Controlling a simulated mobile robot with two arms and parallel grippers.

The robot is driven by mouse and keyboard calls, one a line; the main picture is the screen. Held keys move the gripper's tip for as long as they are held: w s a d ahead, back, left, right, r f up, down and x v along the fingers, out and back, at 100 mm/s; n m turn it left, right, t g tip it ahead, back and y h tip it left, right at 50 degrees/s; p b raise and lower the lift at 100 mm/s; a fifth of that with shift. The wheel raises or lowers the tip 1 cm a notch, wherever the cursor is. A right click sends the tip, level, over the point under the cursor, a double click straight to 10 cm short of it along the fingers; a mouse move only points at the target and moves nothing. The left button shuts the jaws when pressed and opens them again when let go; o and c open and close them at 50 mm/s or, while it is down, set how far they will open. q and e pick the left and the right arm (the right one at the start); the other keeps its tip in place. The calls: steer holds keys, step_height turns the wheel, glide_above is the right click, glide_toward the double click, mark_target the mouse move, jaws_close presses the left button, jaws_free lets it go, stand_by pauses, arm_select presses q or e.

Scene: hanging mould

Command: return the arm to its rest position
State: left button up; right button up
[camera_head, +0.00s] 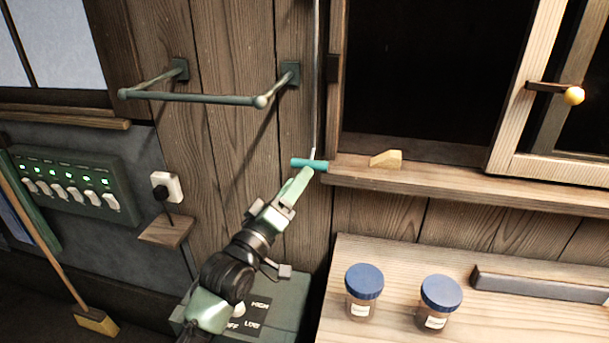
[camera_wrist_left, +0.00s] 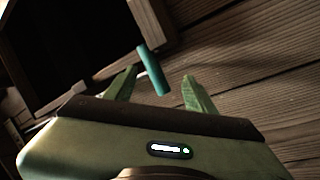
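My left arm reaches up from the bottom of the head view, and its gripper (camera_head: 303,176) is by the left end of the window sill. A teal handle (camera_head: 316,165) hangs at the lower end of a thin pale cord (camera_head: 316,90), right at the fingertips. In the left wrist view the two green fingers stand apart, so the gripper (camera_wrist_left: 159,78) is open. The teal handle (camera_wrist_left: 150,65) shows at and just beyond the gap between the tips; I cannot tell whether it touches them. My right gripper is not in view.
A wooden sill (camera_head: 460,187) with a yellow wedge (camera_head: 386,159) is right of the gripper. A green rail (camera_head: 190,98) juts from the wall above left. Two blue-lidded jars (camera_head: 364,282) stand on a bench (camera_head: 390,255). A green box (camera_head: 285,300) is below the arm.

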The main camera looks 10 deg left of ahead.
arm_select(q)
steer(key=shift+s+a+f, duration=0.15)
steer(key=shift+s, duration=0.4)
